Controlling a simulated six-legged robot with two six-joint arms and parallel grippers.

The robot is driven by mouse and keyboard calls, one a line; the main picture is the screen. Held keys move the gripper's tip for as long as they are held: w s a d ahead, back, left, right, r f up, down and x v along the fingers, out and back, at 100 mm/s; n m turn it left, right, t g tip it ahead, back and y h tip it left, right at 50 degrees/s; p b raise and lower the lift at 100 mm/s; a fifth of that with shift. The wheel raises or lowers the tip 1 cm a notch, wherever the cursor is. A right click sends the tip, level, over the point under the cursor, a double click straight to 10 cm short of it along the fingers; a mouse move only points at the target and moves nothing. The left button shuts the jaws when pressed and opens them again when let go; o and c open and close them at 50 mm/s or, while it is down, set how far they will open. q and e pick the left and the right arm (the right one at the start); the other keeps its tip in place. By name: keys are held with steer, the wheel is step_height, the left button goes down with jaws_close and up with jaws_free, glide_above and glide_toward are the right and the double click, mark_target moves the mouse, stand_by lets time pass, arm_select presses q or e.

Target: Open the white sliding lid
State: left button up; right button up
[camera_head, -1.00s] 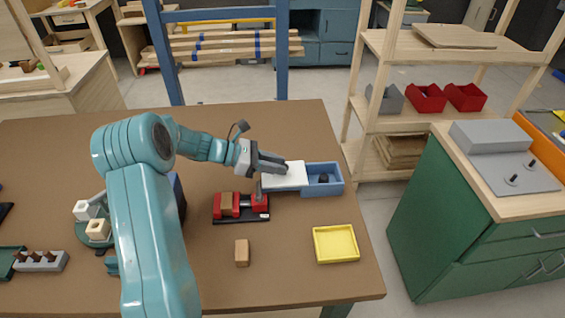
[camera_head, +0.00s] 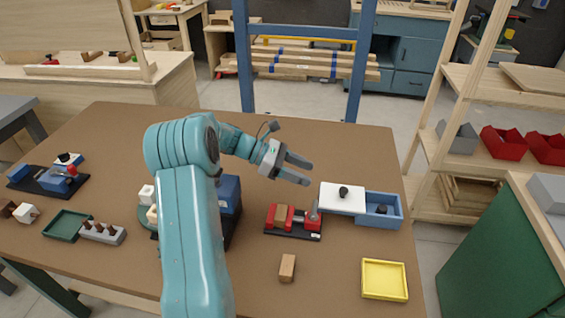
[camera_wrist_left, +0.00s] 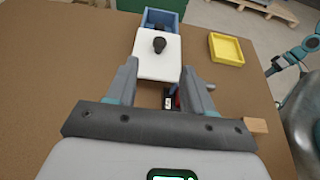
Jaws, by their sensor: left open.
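The white sliding lid (camera_head: 336,202) with a dark round knob (camera_head: 344,191) sits to the left on a blue box (camera_head: 393,219). The box's right part is uncovered and a small dark thing lies inside. My left gripper (camera_head: 305,174) is open and empty, up and left of the lid and apart from it. In the left wrist view the lid (camera_wrist_left: 158,67) and knob (camera_wrist_left: 159,45) show ahead, between and beyond the open fingers. At that view's right edge is a teal arm part, probably my right arm; its gripper (camera_wrist_left: 275,68) is too small to read.
A red clamp-like fixture (camera_head: 291,218) stands just left of the box. A wooden block (camera_head: 287,267) and a yellow tray (camera_head: 384,279) lie nearer. A green tray (camera_head: 67,224) and a grey peg block (camera_head: 102,232) are at left. The table behind the box is clear.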

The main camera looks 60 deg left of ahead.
arm_select(q)
steer(key=v, duration=0.6)
steer(key=shift+a, duration=0.15)
steer(key=shift+s+r, duration=0.1)
steer(key=shift+r, duration=0.05)
